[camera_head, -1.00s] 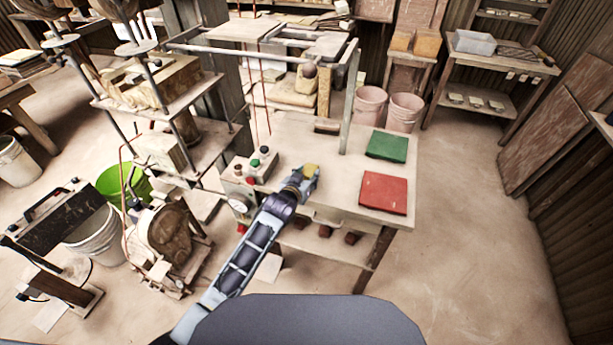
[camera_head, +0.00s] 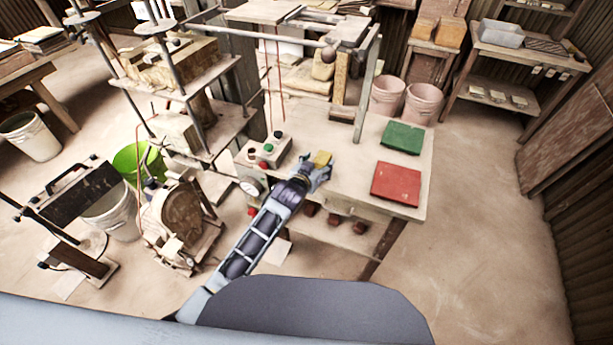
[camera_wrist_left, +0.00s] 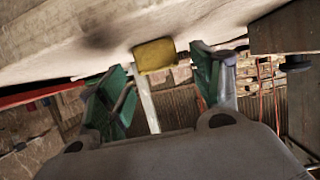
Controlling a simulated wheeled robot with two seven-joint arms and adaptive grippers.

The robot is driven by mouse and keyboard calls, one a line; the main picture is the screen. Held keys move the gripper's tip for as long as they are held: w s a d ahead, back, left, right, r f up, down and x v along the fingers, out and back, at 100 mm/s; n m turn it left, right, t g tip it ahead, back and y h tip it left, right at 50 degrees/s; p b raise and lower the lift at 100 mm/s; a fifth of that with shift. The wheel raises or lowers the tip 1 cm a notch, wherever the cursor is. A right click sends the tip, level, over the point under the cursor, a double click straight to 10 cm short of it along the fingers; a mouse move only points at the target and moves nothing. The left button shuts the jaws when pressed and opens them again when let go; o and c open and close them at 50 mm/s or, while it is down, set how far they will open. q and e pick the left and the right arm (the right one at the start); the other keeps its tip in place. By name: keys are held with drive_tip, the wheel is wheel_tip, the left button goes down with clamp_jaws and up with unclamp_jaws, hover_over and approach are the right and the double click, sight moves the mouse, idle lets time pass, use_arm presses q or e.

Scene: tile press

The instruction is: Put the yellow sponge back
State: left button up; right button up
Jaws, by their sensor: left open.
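The yellow sponge (camera_head: 322,158) lies on the tabletop near its front edge, between the control box and the red pad. My left gripper (camera_head: 320,172) is at the table's front edge, right at the sponge in the head view. In the left wrist view, the sponge (camera_wrist_left: 155,55) shows ahead, between and just beyond the open green-lined fingers (camera_wrist_left: 160,82). I see no clear contact between the fingers and the sponge. My right gripper is not in view.
A red pad (camera_head: 397,184) and a green pad (camera_head: 404,137) lie on the table (camera_head: 345,185) to the right. A control box with buttons (camera_head: 264,150) stands left of the gripper. A metal frame post (camera_head: 366,90) rises behind.

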use_arm(q)
drive_tip(key=v, duration=1)
idle(0.3)
drive_tip(key=shift+s+a, duration=0.1)
idle(0.6)
drive_tip(key=s+a+f+g+y, duration=0.15)
drive_tip(key=s+a+f, duration=0.25)
drive_tip(key=f, duration=0.9)
drive_tip(key=s+a+f+g+y, duration=0.1)
drive_tip(key=s+a+f+g, duration=0.2)
drive_tip(key=f, duration=1)
drive_tip(key=s+a+f+g+y, duration=0.1)
drive_tip(key=s+a+f, duration=0.35)
drive_tip(key=f, duration=0.95)
drive_tip(key=s+a+f+g, duration=0.2)
drive_tip(key=s+f, duration=0.4)
drive_tip(key=s, duration=0.5)
drive_tip(key=s+a+f+n+g, duration=0.1)
drive_tip(key=s+a+f, duration=0.4)
drive_tip(key=s, duration=0.7)
drive_tip(key=s+a+f+g+y, duration=0.1)
drive_tip(key=s+a+f+g, duration=0.2)
drive_tip(key=s+f, duration=0.6)
drive_tip(key=s, duration=0.3)
drive_tip(key=shift+s+a, duration=0.2)
drive_tip(key=shift+s, duration=0.05)
